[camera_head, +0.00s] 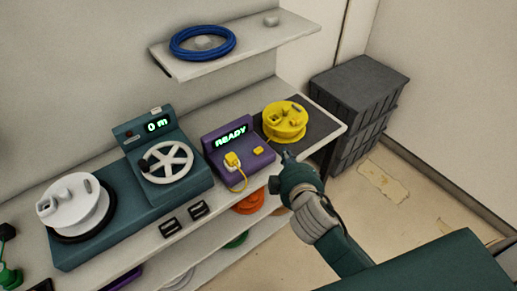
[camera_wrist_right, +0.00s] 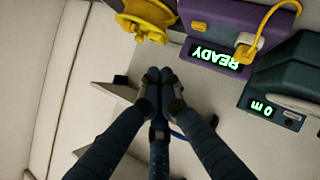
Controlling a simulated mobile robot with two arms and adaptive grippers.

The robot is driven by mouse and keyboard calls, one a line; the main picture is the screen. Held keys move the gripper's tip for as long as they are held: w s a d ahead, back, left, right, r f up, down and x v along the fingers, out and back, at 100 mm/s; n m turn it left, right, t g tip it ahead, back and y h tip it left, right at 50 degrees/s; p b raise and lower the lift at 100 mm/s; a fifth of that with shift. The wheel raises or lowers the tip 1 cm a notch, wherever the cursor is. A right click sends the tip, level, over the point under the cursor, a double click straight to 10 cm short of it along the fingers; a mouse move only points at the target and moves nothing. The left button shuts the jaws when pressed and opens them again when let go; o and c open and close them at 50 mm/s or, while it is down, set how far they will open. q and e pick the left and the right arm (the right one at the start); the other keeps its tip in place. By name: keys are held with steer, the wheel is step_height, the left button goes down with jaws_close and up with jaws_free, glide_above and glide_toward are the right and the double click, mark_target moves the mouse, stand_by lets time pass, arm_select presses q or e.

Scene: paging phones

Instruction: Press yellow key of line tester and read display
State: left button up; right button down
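The purple line tester (camera_head: 238,153) stands on the bench; its green display (camera_head: 230,137) reads "READY". Its yellow key (camera_head: 258,150) is on the right of its front part. A yellow plug (camera_head: 232,160) with a cord sits at the left of that part. The wrist view shows the display (camera_wrist_right: 215,55) upside down. My right gripper (camera_head: 286,157) is just right of the tester, apart from the key in the picture. Its fingertips (camera_wrist_right: 158,76) are together in the wrist view, with nothing seen between them. My left gripper is not in view.
A yellow cable reel (camera_head: 285,121) stands on a dark mat behind my right gripper. A teal winder (camera_head: 150,190) reading "0 m" and a white reel (camera_head: 75,204) are left of the tester. A shelf (camera_head: 235,45) with blue cable hangs above; grey crates (camera_head: 358,95) stand right.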

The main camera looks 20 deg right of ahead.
steer(key=w+a+r+n+t+y, duration=0.2)
steer(key=w+a+r+n+t, duration=0.15)
steer(key=r, duration=0.35)
steer(key=w+a+r+n+t+y, duration=0.25)
steer(key=w+r+n, duration=0.2)
steer(key=r, duration=0.25)
steer(key=w+a+r+n+g+y, duration=0.15)
steer(key=a+n+g+y, duration=0.25)
steer(key=a+n+y, duration=1.2)
steer(key=w+d+f+n+g+h, duration=0.25)
steer(key=f+n+g+h, duration=0.35)
steer(key=n, duration=0.4)
steer(key=w+d+f+n+h, duration=0.1)
steer(key=d+f+n+h, duration=0.1)
steer(key=d+f, duration=0.3)
steer(key=w+d+f+n+g+h, duration=0.1)
steer(key=d+f+h, duration=0.4)
steer(key=d, duration=0.6)
steer(key=shift+w+d+n, duration=0.3)
steer(key=shift+w+n, duration=0.25)
steer(key=shift+n, duration=0.15)
steer(key=shift+f, duration=0.1)
